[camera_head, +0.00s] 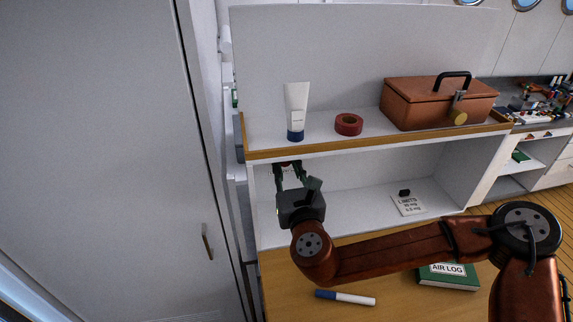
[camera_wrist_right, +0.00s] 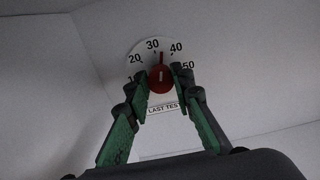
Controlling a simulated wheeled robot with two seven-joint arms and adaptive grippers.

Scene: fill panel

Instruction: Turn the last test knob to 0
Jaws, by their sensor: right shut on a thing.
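The red LAST TEST knob (camera_wrist_right: 161,79) sits on a round white dial (camera_wrist_right: 137,52) in the right wrist view. Its red pointer stands nearly upright, between the 30 and 40 marks. The 20 and 50 marks also show; the 0 mark is hidden or cannot be made out. My right gripper (camera_wrist_right: 166,84) is shut on the knob, one green finger on each side. In the head view my right gripper (camera_head: 289,172) reaches into the left end of the open compartment under the shelf, and the knob is hidden there. My left gripper is not in view.
The shelf (camera_head: 375,141) above holds a white tube (camera_head: 296,108), a red tape roll (camera_head: 348,124) and a brown toolbox (camera_head: 436,103). A limits card (camera_head: 408,206) lies in the compartment. An AIR LOG book (camera_head: 447,277) and a marker (camera_head: 345,298) lie on the wooden desk.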

